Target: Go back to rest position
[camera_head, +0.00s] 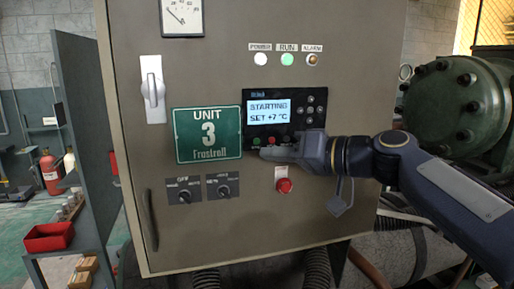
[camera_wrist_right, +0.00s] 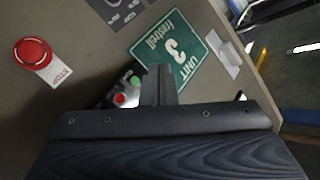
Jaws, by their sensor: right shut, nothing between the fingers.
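My right gripper (camera_head: 272,153) is at the control cabinet's front (camera_head: 230,70), just under the controller panel (camera_head: 285,115). Its fingers are shut with nothing between them. In the right wrist view the shut fingers (camera_wrist_right: 158,84) show in front of the green Unit 3 sign and beside the green and red buttons (camera_wrist_right: 125,92). I cannot tell whether the tips touch the panel. The controller display (camera_head: 269,110) reads "STARTING" and "SET +7 °C". The green RUN lamp (camera_head: 287,59) looks lit. My left gripper is not in view.
A red stop button (camera_head: 284,186) sits below the right gripper. Two selector knobs (camera_head: 204,190) are to its left. A large green compressor (camera_head: 455,95) stands right of the cabinet, behind my arm. A shelf with a red bin (camera_head: 49,237) and a fire extinguisher (camera_head: 50,172) are at left.

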